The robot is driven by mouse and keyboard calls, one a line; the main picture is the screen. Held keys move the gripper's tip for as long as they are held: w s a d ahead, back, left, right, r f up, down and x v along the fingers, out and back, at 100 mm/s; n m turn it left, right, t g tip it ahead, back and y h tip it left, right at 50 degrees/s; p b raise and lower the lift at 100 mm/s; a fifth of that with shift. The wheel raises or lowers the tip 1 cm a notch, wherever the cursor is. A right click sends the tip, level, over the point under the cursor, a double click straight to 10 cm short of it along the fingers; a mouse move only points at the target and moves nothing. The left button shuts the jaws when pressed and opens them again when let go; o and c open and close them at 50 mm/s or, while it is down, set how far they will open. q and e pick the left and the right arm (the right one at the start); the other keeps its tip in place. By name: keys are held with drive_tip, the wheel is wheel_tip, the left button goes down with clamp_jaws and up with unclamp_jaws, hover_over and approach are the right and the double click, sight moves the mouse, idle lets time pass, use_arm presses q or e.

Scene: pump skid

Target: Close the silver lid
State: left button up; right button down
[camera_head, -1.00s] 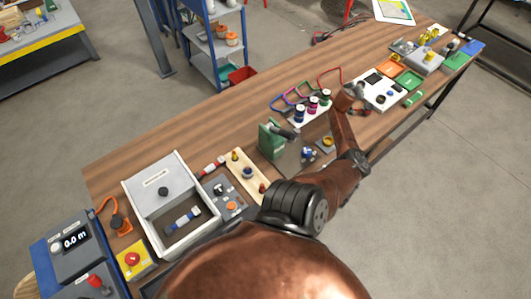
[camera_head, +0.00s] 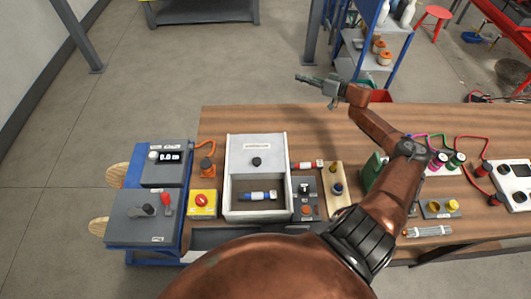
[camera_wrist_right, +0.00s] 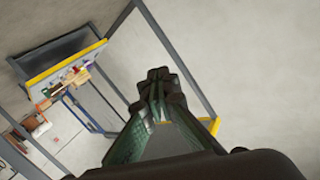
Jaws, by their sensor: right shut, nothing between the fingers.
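A silver-grey lid (camera_head: 256,148) with a black knob covers the far part of a white open box (camera_head: 228,190) on the wooden table. The near part of the box is open, and a blue-and-white cylinder (camera_head: 258,196) lies inside. My right gripper (camera_head: 300,78) is shut and empty, raised and pointing left, and appears beyond the table's far edge, above and right of the lid in the picture. Its closed fingers also show in the wrist view (camera_wrist_right: 158,82), with no lid there. My left gripper is not in view.
A yellow box with a red button (camera_head: 203,203) and an orange item (camera_head: 207,165) stand left of the box. A grey switch panel (camera_head: 304,190) and a wooden block (camera_head: 334,170) stand close on its right. A blue shelf rack (camera_head: 350,60) stands behind the table.

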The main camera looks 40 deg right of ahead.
drive_tip(key=s+a+f+g+y, duration=0.2)
drive_tip(key=a+y, duration=0.1)
drive_tip(key=a, duration=0.3)
drive_tip(key=s+a+f+g+y, duration=0.2)
drive_tip(key=a+y, duration=0.1)
drive_tip(key=a, duration=0.2)
drive_tip(key=m+g+y+b, duration=0.1)
drive_tip(key=m+g+y, duration=0.1)
drive_tip(key=g+y, duration=0.35)
approach(267, 158)
drive_tip(key=w+d+r, duration=0.2)
drive_tip(key=d+r, duration=0.1)
drive_tip(key=r, duration=0.2)
drive_tip(key=shift+h, duration=0.35)
drive_tip(key=p+x, duration=0.2)
drive_tip(key=x, duration=0.6)
drive_tip(key=shift+a, duration=0.3)
drive_tip(key=a, duration=0.2)
drive_tip(key=a+p, duration=0.1)
drive_tip(key=shift+s+a+f+m, duration=0.15)
drive_tip(key=shift+s+f+m, duration=0.15)
drive_tip(key=shift+s+f, duration=0.1)
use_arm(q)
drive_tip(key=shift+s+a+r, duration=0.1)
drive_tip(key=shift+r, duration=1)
use_arm(e)
drive_tip(key=shift+s+a+f, duration=0.15)
drive_tip(key=shift+a, duration=0.35)
drive_tip(key=shift+s, duration=0.1)
